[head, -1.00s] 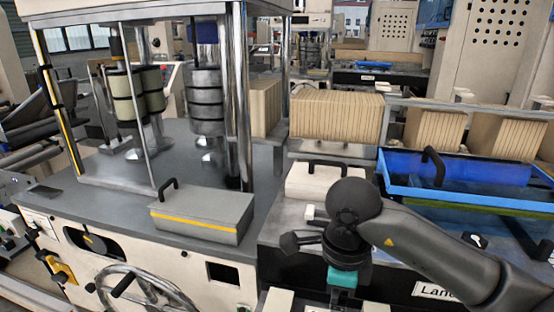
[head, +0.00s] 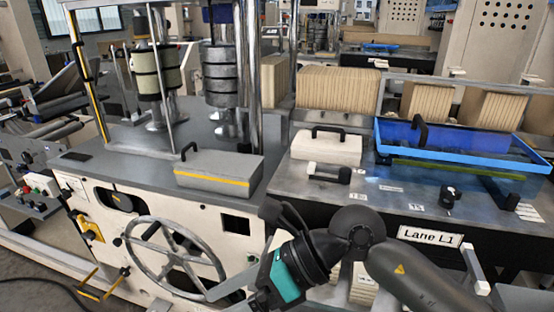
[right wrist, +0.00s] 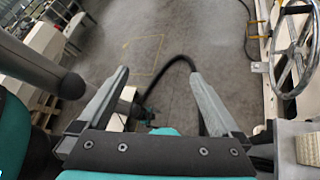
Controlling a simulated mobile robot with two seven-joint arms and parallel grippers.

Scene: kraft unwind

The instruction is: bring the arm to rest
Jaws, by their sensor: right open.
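My right arm comes in from the right in the head view and bends down to the left, with its teal-banded wrist low in front of the machine. In the right wrist view my right gripper (right wrist: 160,92) is open, its two grey fingers spread wide with nothing between them. Beyond the fingers lie the bare floor and a dark hose (right wrist: 178,68).
The handwheel (head: 128,238) on the machine front is close to my right wrist, and also shows in the right wrist view (right wrist: 291,55). A grey lidded box (head: 215,176), a white handled box (head: 325,147) and a blue tray (head: 470,153) stand on the worktops behind.

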